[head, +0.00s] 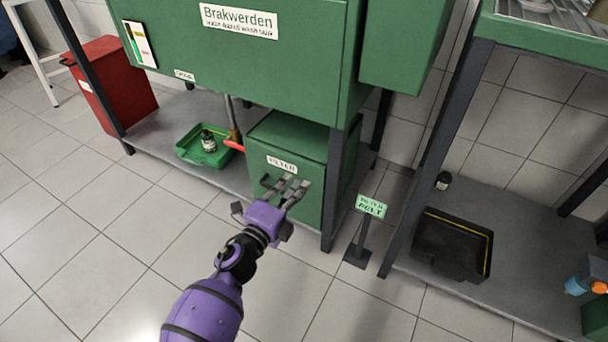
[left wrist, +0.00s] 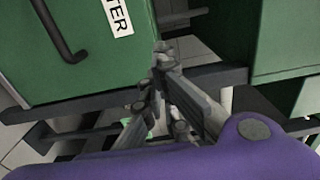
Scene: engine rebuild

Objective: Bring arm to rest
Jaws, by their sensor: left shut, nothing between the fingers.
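My left arm is purple and reaches up from the bottom of the head view. Its grey left gripper (head: 287,188) is in front of the green filter cabinet (head: 313,150). The gripper is shut with nothing between its fingers. In the left wrist view the fingers (left wrist: 162,75) come together near the cabinet's lower edge, and the cabinet (left wrist: 85,25) with its dark handle (left wrist: 62,40) fills the upper left. I cannot tell whether the fingers touch the cabinet. My right gripper is not in view.
A green wash cabinet (head: 240,60) hangs above a low shelf with a green tray (head: 190,148). A small sign on a post (head: 371,206) stands to the right. A black tray (head: 440,262) lies on the right shelf. Tiled floor (head: 60,230) at left is clear.

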